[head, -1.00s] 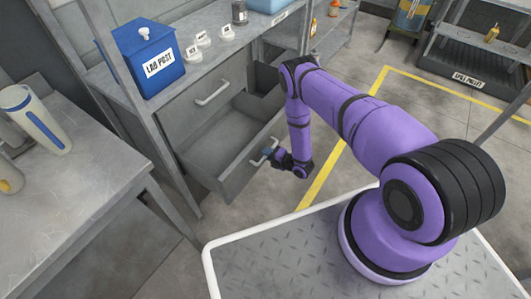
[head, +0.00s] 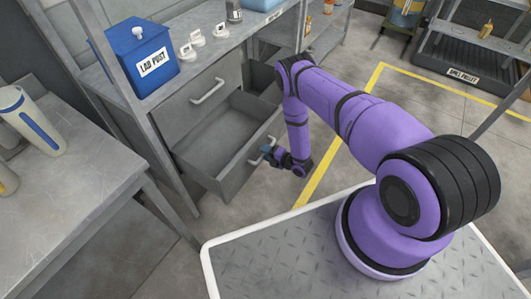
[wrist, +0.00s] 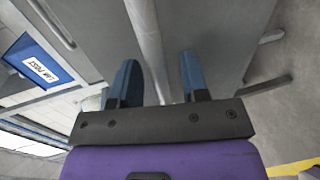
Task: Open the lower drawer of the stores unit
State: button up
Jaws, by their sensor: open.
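The stores unit is a grey metal bench. Its lower drawer (head: 243,172) is pulled well out, and its empty-looking inside shows. A pale bar handle (head: 256,158) is on the drawer's front. My gripper (head: 268,152) is at this handle, low in front of the drawer. In the wrist view, the handle bar (wrist: 148,45) runs between the two blue fingers of my gripper (wrist: 158,82), with gaps on both sides. The fingers are open around the bar. The upper drawer (head: 190,108), with its own handle (head: 208,91), is shut.
A blue LAB POST box (head: 138,60) and white labelled items (head: 190,48) stand on the unit's top. A grey table (head: 75,185) with a bottle is at the left. A spill pallet (head: 460,72) is at the back right.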

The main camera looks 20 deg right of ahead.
jog(key=v, duration=1)
jog(key=shift+s, duration=0.15)
